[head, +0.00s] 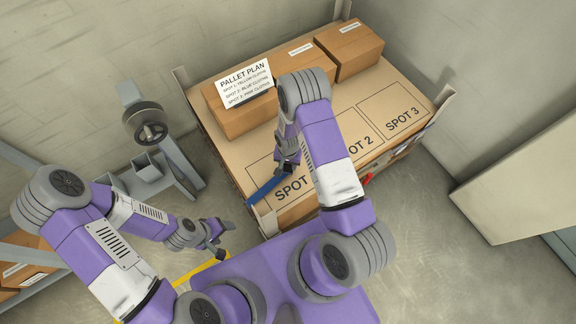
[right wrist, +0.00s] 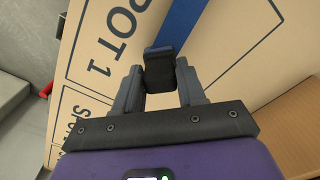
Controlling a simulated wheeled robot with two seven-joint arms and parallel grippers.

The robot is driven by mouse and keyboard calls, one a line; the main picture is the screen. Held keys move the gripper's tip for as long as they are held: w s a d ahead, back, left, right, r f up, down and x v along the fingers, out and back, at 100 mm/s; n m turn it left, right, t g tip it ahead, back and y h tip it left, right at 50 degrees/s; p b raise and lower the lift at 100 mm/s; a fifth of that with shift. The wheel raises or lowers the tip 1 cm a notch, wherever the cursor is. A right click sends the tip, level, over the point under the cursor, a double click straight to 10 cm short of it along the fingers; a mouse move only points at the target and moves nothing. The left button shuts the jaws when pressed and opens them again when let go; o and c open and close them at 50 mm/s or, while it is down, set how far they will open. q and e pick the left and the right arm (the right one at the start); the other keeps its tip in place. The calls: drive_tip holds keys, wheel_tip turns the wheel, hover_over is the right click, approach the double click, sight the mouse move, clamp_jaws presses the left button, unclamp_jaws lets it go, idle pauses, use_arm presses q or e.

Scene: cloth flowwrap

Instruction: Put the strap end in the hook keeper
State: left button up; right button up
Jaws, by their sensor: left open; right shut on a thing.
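A blue strap (head: 266,187) lies across the near left corner of the cardboard-topped pallet; it also shows in the right wrist view (right wrist: 188,22). My right gripper (head: 284,162) is over the strap, above the pallet. In the right wrist view its fingers (right wrist: 158,80) are shut on a dark block, the strap end (right wrist: 160,66), with the blue strap running on behind it. My left gripper (head: 214,243) is open and empty, apart from the strap, left of the pallet. I cannot make out the hook keeper; my right arm hides part of the pallet.
The pallet top (head: 375,90) has marked spots. A carton with a pallet plan sign (head: 245,83) and other cartons (head: 348,50) stand at its back. A grey metal stand with a wheel (head: 148,125) is at left. A pale panel (head: 520,185) stands at right.

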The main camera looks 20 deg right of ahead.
drive_tip(key=shift+f, duration=0.35)
drive_tip(key=shift+f, duration=0.25)
drive_tip(key=o, duration=1.1)
drive_tip(key=shift+r, duration=0.1)
drive_tip(key=shift+r, duration=0.1)
